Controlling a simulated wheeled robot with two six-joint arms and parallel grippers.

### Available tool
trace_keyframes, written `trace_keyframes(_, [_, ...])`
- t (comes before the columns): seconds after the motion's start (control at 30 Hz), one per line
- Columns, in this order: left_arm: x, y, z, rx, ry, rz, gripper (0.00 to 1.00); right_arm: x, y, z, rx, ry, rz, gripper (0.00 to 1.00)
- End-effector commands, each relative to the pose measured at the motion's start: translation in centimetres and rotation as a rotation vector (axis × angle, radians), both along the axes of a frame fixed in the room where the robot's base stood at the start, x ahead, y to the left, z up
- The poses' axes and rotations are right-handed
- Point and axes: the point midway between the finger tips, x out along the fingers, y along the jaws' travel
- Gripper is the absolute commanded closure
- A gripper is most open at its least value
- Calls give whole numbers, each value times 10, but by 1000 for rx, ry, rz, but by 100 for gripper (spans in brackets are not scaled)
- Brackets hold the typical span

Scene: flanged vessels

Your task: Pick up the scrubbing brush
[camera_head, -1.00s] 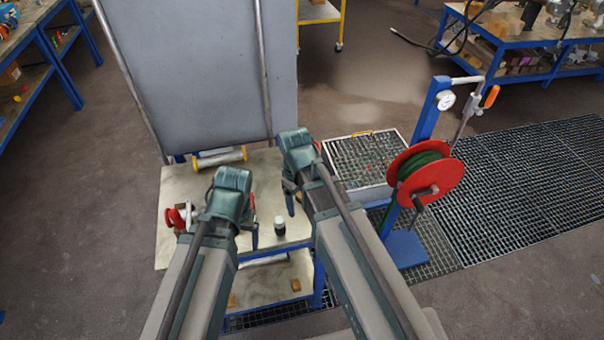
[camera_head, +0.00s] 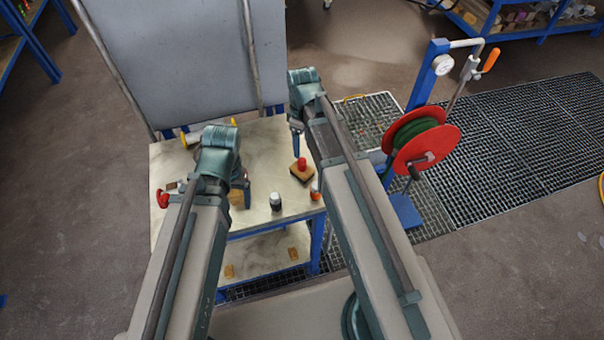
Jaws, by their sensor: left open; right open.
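No object is clearly recognisable as a scrubbing brush. A brown block with a red knob (camera_head: 302,170) lies on the upper top of the workbench (camera_head: 268,180), near its right edge; I cannot tell whether it is the brush. My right gripper (camera_head: 296,142) is open above the bench, just behind and left of this block in the picture, and mostly hidden by its own wrist. My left gripper (camera_head: 243,192) is open low over the middle of the bench. Its arm partly hides a tan block (camera_head: 236,198) beside it.
A dark bottle with a white cap (camera_head: 276,201) and a small orange item (camera_head: 315,195) stand near the front edge. A red-handled part (camera_head: 163,198) is at the left. A grey panel (camera_head: 185,55) rises behind. A red hose reel (camera_head: 425,140) stands right of my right arm.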

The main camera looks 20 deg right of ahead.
Motion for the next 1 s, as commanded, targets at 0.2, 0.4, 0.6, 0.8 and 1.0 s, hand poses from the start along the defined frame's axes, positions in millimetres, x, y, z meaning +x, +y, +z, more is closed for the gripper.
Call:
trace_keyframes(0.2, [0, 0, -38, 0, 0, 1, 15, 0, 0, -38, 0, 0, 0, 26])
trace_keyframes(0.4, [0, 0, -47, 0, 0, 0, 15, 0, 0, -47, 0, 0, 0, 26])
trace_keyframes(0.6, [0, 0, -48, 0, 0, 0, 15, 0, 0, -48, 0, 0, 0, 26])
trace_keyframes(0.8, [0, 0, -66, 0, 0, 0, 15, 3, -1, -66, 0, 0, -1, 26])
trace_keyframes(1.0, [0, 0, -91, 0, 0, 0, 15, 5, -1, -91, 0, 0, -1, 26])
